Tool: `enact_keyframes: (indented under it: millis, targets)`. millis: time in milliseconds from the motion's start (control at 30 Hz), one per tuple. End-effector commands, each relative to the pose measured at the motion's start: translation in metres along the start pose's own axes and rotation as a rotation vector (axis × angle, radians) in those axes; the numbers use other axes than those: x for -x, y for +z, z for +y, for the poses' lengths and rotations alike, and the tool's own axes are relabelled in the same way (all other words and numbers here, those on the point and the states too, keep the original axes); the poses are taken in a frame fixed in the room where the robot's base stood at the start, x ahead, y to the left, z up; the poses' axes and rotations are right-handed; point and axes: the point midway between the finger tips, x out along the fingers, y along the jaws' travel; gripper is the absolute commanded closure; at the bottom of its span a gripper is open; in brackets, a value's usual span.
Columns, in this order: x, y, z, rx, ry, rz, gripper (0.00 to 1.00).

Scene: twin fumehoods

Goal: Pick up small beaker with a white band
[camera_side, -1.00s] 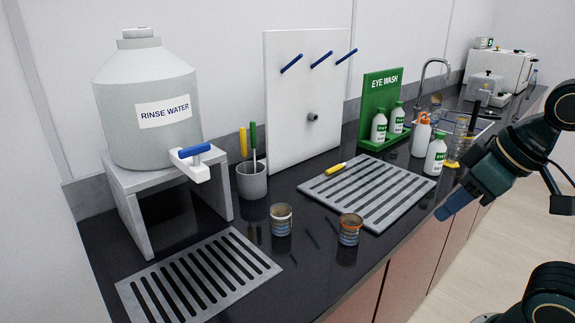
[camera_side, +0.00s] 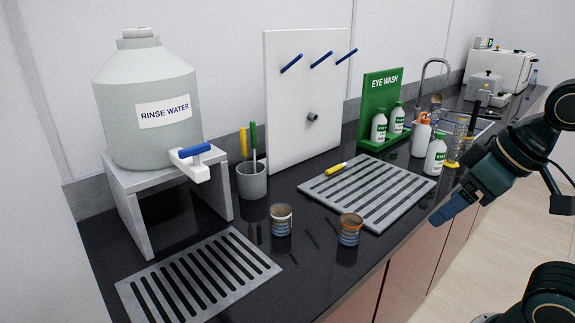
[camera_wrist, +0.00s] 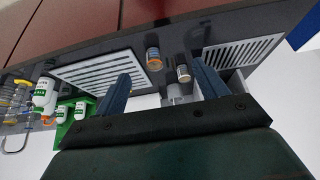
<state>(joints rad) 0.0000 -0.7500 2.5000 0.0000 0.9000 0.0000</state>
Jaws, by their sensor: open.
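The small beaker with a white band (camera_side: 281,221) stands upright on the black counter, left of a similar beaker with an orange band (camera_side: 350,230). In the wrist view the white-banded beaker (camera_wrist: 184,74) shows between my fingers, nearer the right one, and the orange-banded beaker (camera_wrist: 153,60) is nearer the middle. My gripper (camera_side: 446,212) is open and empty at the right, above the front edge of the counter and well apart from both beakers. Its two fingers also frame the wrist view (camera_wrist: 162,72).
A slotted grey mat (camera_side: 318,188) with a yellow-handled tool lies behind the beakers; another slotted mat (camera_side: 266,271) lies front left. A rinse water tank (camera_side: 150,90) on a stand, a pen cup (camera_side: 252,187) and eye wash bottles (camera_side: 435,155) stand around. The counter around the beakers is clear.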

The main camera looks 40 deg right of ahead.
Motion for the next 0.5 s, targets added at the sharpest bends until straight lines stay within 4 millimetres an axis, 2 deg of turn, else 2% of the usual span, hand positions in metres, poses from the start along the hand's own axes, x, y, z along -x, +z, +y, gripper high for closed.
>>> enact_keyframes:
  millis: [267, 500]
  targets:
    - [0.0, -0.003, 0.0, 0.009, 0.0, -0.003, 0.28]
    - [0.001, -0.024, -0.002, 0.097, -0.005, -0.034, 0.28]
